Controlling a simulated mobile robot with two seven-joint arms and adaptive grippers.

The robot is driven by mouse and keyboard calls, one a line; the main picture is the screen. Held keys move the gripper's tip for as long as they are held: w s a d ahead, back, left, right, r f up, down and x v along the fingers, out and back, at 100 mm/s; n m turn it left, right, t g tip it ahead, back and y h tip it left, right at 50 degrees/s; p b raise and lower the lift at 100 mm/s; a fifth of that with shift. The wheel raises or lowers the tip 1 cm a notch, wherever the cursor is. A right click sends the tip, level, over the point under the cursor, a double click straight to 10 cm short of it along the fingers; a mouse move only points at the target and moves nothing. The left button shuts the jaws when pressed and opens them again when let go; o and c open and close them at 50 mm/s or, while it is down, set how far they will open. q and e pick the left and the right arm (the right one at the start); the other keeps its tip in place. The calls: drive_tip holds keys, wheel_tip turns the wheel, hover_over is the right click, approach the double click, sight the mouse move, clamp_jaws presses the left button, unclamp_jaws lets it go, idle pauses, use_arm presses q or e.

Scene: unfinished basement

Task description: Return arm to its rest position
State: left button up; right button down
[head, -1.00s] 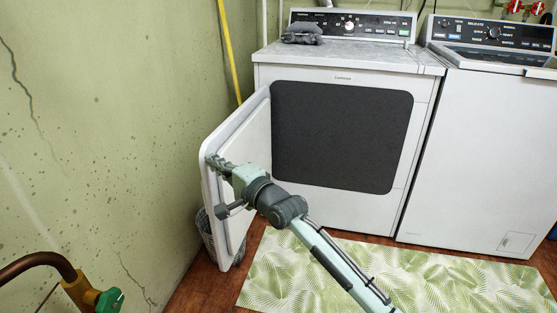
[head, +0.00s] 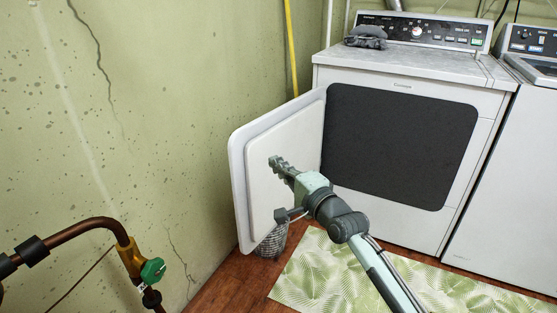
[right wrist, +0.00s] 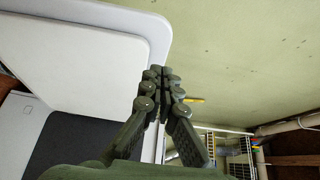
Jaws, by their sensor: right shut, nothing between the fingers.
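My right gripper (head: 279,166) is shut and empty. In the head view it is in front of the inner face of the open dryer door (head: 240,178); I cannot tell whether it touches it. My right arm comes in from the bottom right. In the right wrist view the closed fingers (right wrist: 163,78) show in the middle, over the edge of the white door (right wrist: 90,55). The white dryer (head: 350,205) stands behind, its dark opening (head: 400,145) facing me. My left gripper does not show.
A dark folded cloth (head: 366,37) lies on the dryer's top. A washer (head: 515,190) stands at the right. A leaf-pattern mat (head: 335,280) covers the floor in front. A wire basket (head: 271,243) is below the door. A copper pipe with a green valve (head: 152,270) is at the lower left.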

drive_tip(key=s+d, duration=0.2)
drive_tip(key=s, duration=0.6)
drive_tip(key=s+d+f+n+g+h, duration=0.2)
drive_tip(key=s+d+f, duration=0.25)
drive_tip(key=f, duration=0.45)
drive_tip(key=s+d+f+n+g+h, duration=0.25)
drive_tip(key=d+f, duration=0.25)
drive_tip(key=f, duration=0.3)
drive_tip(key=s+d+f+n+g+h, duration=0.1)
drive_tip(key=s+d+f+n+h, duration=0.25)
drive_tip(key=f, duration=0.55)
drive_tip(key=s+d+f+n+g+h, duration=0.2)
drive_tip(key=s+d+f+g, duration=0.1)
drive_tip(key=s+d+f, duration=0.2)
drive_tip(key=s+d+f+n+g+h, duration=0.1)
drive_tip(key=s+d+f+n+g, duration=0.1)
drive_tip(key=s+d+f, duration=0.4)
drive_tip(key=s+d+g, duration=0.1)
drive_tip(key=s+d, duration=0.3)
drive_tip(key=s, duration=0.3)
drive_tip(key=shift+s+f+n+h, duration=0.2)
drive_tip(key=shift+s+n+h, duration=0.1)
drive_tip(key=shift+s+h, duration=0.1)
